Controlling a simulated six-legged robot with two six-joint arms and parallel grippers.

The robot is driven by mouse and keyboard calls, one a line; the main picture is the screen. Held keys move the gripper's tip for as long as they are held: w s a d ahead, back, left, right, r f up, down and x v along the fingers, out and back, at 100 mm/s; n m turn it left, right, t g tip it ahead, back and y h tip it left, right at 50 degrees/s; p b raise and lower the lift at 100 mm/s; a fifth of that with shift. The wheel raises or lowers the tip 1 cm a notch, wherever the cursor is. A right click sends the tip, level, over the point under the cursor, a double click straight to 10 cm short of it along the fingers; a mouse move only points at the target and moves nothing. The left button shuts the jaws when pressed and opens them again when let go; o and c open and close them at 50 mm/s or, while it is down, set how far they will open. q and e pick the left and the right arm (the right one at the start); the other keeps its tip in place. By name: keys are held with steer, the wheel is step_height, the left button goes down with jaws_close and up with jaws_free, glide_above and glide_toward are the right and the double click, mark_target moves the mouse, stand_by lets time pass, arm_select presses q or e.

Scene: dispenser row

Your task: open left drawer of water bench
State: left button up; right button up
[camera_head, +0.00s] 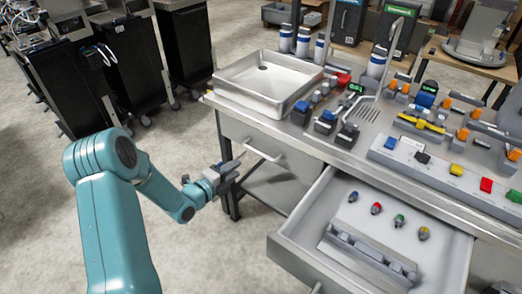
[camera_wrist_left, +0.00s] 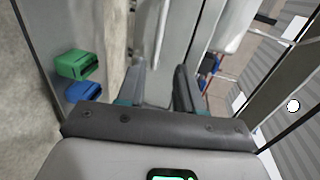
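The water bench (camera_head: 345,152) has a grey left drawer (camera_head: 240,136) under the sink, and its front looks flush with the frame. A pale bar handle (camera_head: 262,152) is on that front; a pale bar that looks like it (camera_wrist_left: 162,35) shows beyond my fingers in the left wrist view. My left gripper (camera_head: 232,168) is just left of the handle, apart from it in the head view. In the wrist view the two dark fingers of this gripper (camera_wrist_left: 160,75) are spread, with nothing seen between them. My right gripper is not in view.
The right drawer (camera_head: 300,232) is pulled out, holding several coloured knobs and a grey rack. A metal sink (camera_head: 262,100) and several valves crowd the benchtop. Black cabinets (camera_head: 85,90) stand behind at left. The floor beside my left arm is clear. Green and blue blocks (camera_wrist_left: 78,65) show in the wrist view.

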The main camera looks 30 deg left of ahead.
mark_target(258, 153)
arm_select(q)
steer(key=p+x, duration=0.1)
steer(key=x, duration=1.2)
steer(key=shift+w+f+p, duration=0.15)
steer(key=shift+w+p, duration=0.15)
steer(key=shift+w, duration=0.05)
steer(key=shift+w+f, duration=0.2)
steer(key=shift+r, duration=0.1)
jaws_close()
